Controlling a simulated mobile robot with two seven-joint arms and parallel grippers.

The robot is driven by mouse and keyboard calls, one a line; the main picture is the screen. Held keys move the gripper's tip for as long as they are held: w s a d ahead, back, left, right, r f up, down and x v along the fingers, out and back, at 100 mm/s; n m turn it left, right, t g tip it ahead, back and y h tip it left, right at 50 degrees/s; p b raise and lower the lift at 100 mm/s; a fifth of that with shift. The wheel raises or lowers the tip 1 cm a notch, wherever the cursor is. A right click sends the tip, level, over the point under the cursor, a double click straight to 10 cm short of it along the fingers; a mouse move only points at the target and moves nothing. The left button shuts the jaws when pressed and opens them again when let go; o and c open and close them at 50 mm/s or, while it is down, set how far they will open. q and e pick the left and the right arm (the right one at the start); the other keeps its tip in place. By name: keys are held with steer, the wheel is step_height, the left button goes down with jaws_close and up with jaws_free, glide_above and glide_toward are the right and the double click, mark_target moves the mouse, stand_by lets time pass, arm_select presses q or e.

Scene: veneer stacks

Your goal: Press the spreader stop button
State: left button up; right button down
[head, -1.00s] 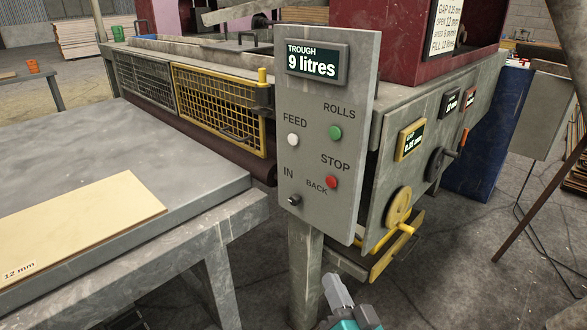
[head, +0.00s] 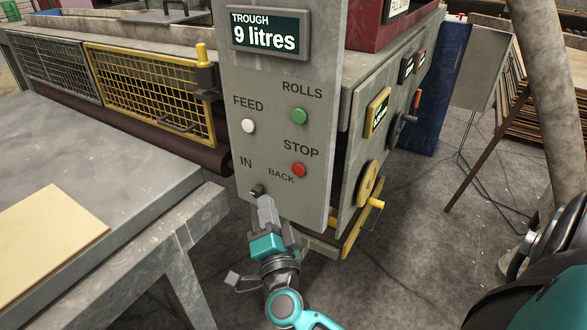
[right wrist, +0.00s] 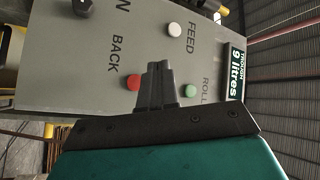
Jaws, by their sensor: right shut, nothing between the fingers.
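The red STOP button (head: 299,170) sits on the lower right of the grey control panel (head: 322,60). In the right wrist view the red button (right wrist: 132,83) shows just left of my fingers. My right gripper (head: 266,203) is shut and empty. In the head view its tips are below and left of the red button, near the black IN/BACK switch (head: 256,190). In the right wrist view the shut fingers (right wrist: 158,68) point toward the panel; I cannot tell the remaining gap. My left gripper is not in view.
A green ROLLS button (head: 299,116) is above the red one, and a white FEED button (head: 248,126) is to its left. A yellow handwheel (head: 368,183) stands out right of the panel. A grey table (head: 120,165) with a pale sheet (head: 45,240) is at left.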

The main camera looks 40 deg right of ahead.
mark_target(298, 170)
steer(key=w+d, duration=0.3)
steer(key=d, duration=0.5)
steer(key=shift+w+b, duration=0.25)
steer(key=shift+b, duration=0.2)
stand_by(1.3)
steer(key=shift+d, duration=0.2)
stand_by(0.3)
steer(key=shift+w+d, duration=0.15)
steer(key=shift+d, duration=0.1)
stand_by(0.4)
